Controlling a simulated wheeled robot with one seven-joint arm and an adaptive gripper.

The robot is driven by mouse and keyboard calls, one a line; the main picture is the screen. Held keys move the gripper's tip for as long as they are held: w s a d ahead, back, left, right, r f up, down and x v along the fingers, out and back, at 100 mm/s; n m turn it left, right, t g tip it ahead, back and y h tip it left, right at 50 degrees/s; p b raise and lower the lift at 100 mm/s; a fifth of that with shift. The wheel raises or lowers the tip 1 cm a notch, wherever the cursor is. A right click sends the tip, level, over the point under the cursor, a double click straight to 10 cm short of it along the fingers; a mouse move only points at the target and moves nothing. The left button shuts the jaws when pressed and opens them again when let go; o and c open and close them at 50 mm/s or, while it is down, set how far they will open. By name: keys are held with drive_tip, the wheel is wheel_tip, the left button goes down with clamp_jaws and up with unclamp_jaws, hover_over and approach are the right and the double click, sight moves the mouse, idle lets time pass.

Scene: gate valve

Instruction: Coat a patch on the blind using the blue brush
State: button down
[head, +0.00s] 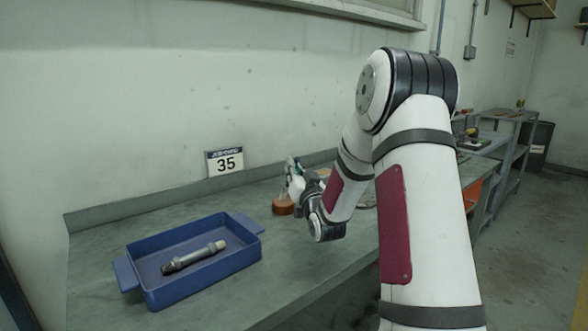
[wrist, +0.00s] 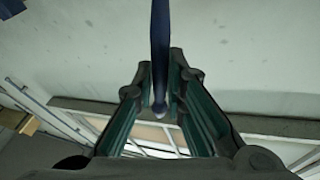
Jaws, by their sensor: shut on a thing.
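In the wrist view a slim dark blue shaft, the blue brush (wrist: 160,45), stands between the fingertips of my gripper (wrist: 161,80). The fingers are shut on it. Its upper part runs out of the frame, and I cannot make out bristles. In the head view my arm bends down over the bench, and I cannot make out the fingers or the brush there. I cannot identify the blind for sure in either view. A flat grey shape (head: 368,198) on the bench, partly behind my arm, is too hidden to name.
A blue tray (head: 205,285) holding a grey metal rod (head: 194,257) stands on the bench's left (head: 105,240). A brown pot (head: 283,207) and a white bottle (head: 296,182) stand close to my wrist. A "35" sign (head: 225,162) stands by the wall. Shelving (head: 515,150) stands at right.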

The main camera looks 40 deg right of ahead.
drive_tip(key=shift+r+p, duration=1.45)
drive_tip(key=shift+r, duration=2)
